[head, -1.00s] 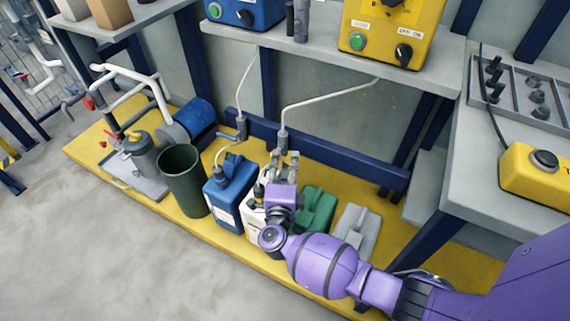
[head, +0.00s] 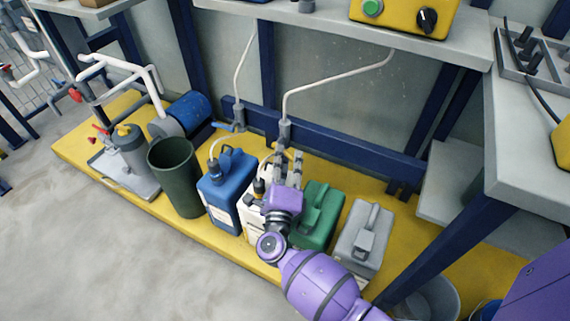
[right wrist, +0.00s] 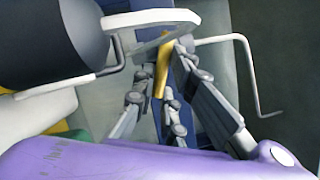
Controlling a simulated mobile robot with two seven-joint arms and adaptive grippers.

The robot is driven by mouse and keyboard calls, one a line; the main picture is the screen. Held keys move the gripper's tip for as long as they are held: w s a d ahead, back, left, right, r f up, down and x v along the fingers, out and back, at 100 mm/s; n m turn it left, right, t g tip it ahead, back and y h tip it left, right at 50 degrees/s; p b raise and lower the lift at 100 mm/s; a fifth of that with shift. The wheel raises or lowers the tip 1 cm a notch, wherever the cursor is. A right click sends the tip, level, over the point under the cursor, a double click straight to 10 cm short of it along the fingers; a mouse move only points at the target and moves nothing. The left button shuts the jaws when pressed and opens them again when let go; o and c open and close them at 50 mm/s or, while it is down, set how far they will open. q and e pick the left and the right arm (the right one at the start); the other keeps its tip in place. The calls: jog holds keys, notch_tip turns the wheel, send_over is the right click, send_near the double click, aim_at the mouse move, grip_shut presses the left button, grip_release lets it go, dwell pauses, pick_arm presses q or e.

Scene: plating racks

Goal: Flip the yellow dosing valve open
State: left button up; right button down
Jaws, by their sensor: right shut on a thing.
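The yellow dosing valve's lever (right wrist: 162,68) shows in the right wrist view as a narrow yellow bar between the fingers of my right gripper (right wrist: 164,88). The gripper is shut on it. In the head view, my right gripper (head: 288,162) is above the white canister (head: 252,217), just below the grey fitting (head: 284,131) at the end of the right-hand white pipe. There the gripper hides the yellow lever, so I cannot tell its angle. My left gripper is not in view.
A blue canister (head: 226,192) stands left of the white one, green (head: 318,218) and grey (head: 362,240) ones to the right. A dark green bin (head: 176,180) is further left. The grey shelf (head: 330,38) overhangs behind. The floor (head: 110,240) in front is clear.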

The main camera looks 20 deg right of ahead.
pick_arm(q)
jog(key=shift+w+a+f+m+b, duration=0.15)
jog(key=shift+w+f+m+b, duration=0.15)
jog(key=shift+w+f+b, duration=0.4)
pick_arm(e)
jog(key=shift+a+f+m, duration=0.15)
jog(key=shift+f+m, duration=0.15)
jog(key=shift+m, duration=0.2)
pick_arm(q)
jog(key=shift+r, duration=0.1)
pick_arm(e)
jog(key=c, duration=1.9)
grip_release()
jog(key=shift+w, duration=0.1)
jog(key=shift+o, duration=0.4)
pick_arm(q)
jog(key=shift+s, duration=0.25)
pick_arm(e)
jog(key=shift+r, duration=0.1)
